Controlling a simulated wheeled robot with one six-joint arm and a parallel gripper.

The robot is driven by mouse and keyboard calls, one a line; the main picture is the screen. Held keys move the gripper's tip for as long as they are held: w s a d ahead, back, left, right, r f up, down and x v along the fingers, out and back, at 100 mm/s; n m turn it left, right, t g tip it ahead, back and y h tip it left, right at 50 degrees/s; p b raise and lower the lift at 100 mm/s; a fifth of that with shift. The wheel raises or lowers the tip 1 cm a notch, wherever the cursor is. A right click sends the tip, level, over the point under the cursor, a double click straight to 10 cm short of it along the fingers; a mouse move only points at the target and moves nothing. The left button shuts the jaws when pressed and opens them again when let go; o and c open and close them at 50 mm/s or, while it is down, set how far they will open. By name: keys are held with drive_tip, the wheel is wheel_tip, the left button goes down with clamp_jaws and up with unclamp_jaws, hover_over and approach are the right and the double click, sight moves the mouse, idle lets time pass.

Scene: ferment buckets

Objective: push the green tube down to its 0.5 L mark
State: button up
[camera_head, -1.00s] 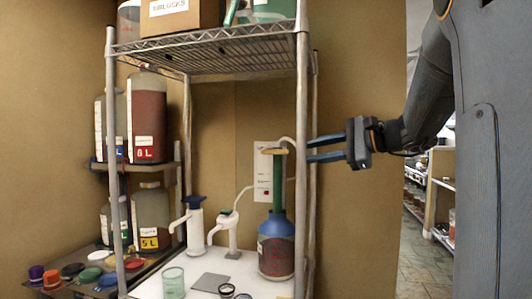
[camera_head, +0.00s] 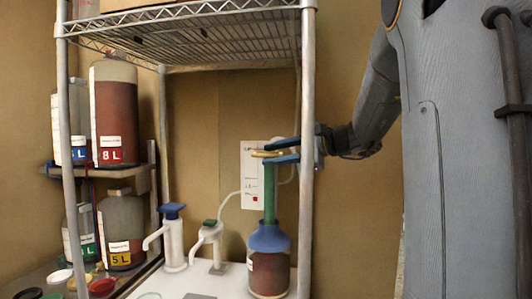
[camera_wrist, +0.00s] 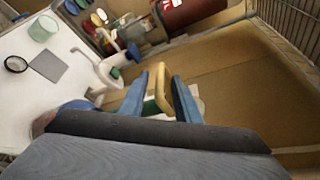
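The green tube (camera_head: 270,192) stands upright in a bottle with a blue shoulder (camera_head: 268,237) and dark reddish contents. A flat tan handle (camera_head: 262,154) tops the tube; it shows as a yellow bar in the wrist view (camera_wrist: 158,90). My gripper (camera_head: 268,152) reaches in from the right at the tube's top. Its two blue fingers are apart, one above and one below the handle in the head view. In the wrist view the fingers (camera_wrist: 160,82) lie on either side of the handle, with gaps visible. I cannot make out a 0.5 L mark on the tube.
A shelf post (camera_head: 307,200) stands just right of the tube, close to my gripper. A wire shelf (camera_head: 190,30) is overhead. Two white pumps (camera_head: 173,240) (camera_head: 208,245) stand left of the bottle. A marked white panel (camera_head: 252,185) is behind the tube.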

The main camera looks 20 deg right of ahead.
drive_tip(key=shift+p+x, duration=0.4)
drive_tip(key=shift+x, duration=0.95)
clamp_jaws()
drive_tip(key=shift+f, duration=0.1)
wheel_tip(320, 180, down, 17)
drive_tip(key=b, duration=1.4)
unclamp_jaws()
drive_tip(key=shift+a, duration=0.1)
